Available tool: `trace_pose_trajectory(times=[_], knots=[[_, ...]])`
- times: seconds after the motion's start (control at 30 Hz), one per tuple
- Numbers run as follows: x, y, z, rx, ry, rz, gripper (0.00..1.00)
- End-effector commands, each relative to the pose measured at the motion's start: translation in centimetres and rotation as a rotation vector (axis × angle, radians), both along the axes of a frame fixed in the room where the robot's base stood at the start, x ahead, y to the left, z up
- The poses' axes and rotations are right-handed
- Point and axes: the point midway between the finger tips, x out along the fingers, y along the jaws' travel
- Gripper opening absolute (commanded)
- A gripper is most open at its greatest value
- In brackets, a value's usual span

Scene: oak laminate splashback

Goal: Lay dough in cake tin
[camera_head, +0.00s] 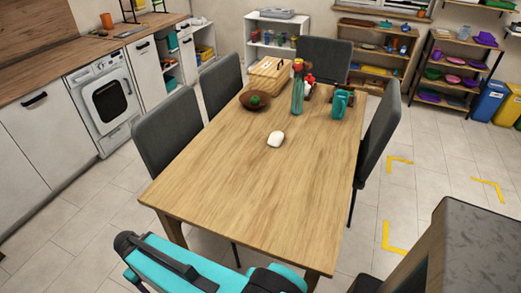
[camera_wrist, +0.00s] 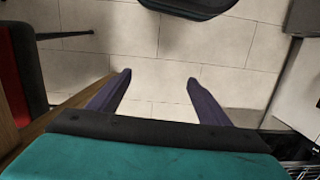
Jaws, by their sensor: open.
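A small whitish lump, which looks like the dough (camera_head: 275,139), lies on the wooden table (camera_head: 235,185) near its middle. I cannot make out a cake tin in either view. My gripper (camera_wrist: 158,82) is open, with its two dark fingers apart and nothing between them. In the wrist view it is over pale floor tiles beside a wooden edge, and the dough is not in that view. In the head view my teal arm is at the bottom, in front of the near table edge.
Grey chairs (camera_head: 165,130) line the table. The near half of the tabletop is clear.

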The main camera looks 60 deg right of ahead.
Motion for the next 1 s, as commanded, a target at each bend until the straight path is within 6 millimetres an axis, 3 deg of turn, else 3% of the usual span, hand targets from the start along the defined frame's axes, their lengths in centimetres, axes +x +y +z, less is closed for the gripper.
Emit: trace_pose_trajectory(times=[0.03, 0.1, 0.6, 0.8, 1.0], knots=[[-1.3, 0.3, -2.9, 0.002, 0.024, -0.004, 0.72], [-2.8, 0.7, -5.3, 0.003, 0.054, -0.011, 0.72], [-14.7, 2.6, -21.0, -0.007, 0.267, -0.057, 0.72], [-18.3, 3.1, -24.6, -0.014, 0.326, -0.069, 0.72], [-19.5, 3.3, -25.5, -0.017, 0.347, -0.076, 0.72]])
